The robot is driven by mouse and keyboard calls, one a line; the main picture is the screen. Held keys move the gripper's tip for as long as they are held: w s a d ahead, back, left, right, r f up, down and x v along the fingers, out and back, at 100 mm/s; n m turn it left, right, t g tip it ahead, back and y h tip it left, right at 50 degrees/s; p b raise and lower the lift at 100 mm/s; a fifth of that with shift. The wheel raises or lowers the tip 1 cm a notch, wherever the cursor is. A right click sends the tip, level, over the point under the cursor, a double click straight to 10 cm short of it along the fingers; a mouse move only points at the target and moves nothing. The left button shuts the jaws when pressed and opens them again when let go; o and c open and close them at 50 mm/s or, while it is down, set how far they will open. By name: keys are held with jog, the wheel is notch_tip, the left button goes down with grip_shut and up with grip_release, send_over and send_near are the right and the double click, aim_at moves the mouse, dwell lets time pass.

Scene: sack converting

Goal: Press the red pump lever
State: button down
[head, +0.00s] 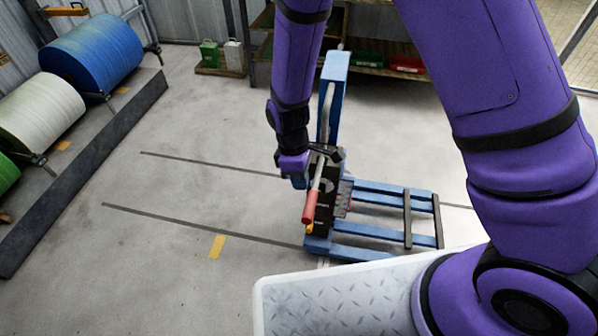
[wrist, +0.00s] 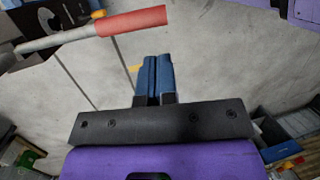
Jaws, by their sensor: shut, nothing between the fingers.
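The pump lever is a pale metal rod with a red grip (head: 309,207) on the black pump body (head: 322,190) of a blue lifting stand (head: 334,95). In the wrist view the red grip (wrist: 132,20) lies across the top left, beyond my fingertips, with its rod running to the left. My gripper (head: 298,180) is beside the pump, left of the lever in the head view. Its two blue fingers (wrist: 154,75) are shut together and empty. The fingers look apart from the red grip. A small yellow-orange part sits just below the grip.
Blue fork legs (head: 385,200) extend right from the stand along the floor. Large rolls, one blue (head: 92,50) and one white (head: 42,108), lie on a rack at the left. A shelf (head: 385,68) with bins stands behind. The floor at left centre is clear.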

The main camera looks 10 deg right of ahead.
aim_at(305, 216)
jog(key=x, duration=0.9)
jog(key=shift+f, duration=0.1)
jog(key=shift+f, duration=0.1)
jog(key=shift+s+f+t, duration=0.3)
jog(key=shift+f, duration=0.3)
notch_tip(305, 216, down, 21)
jog(key=t+h, duration=0.2)
jog(key=t, duration=0.4)
jog(key=shift+w+m+h, duration=0.3)
jog(key=shift+w, duration=0.1)
jog(key=shift+d, duration=0.2)
jog(key=shift+w, duration=0.1)
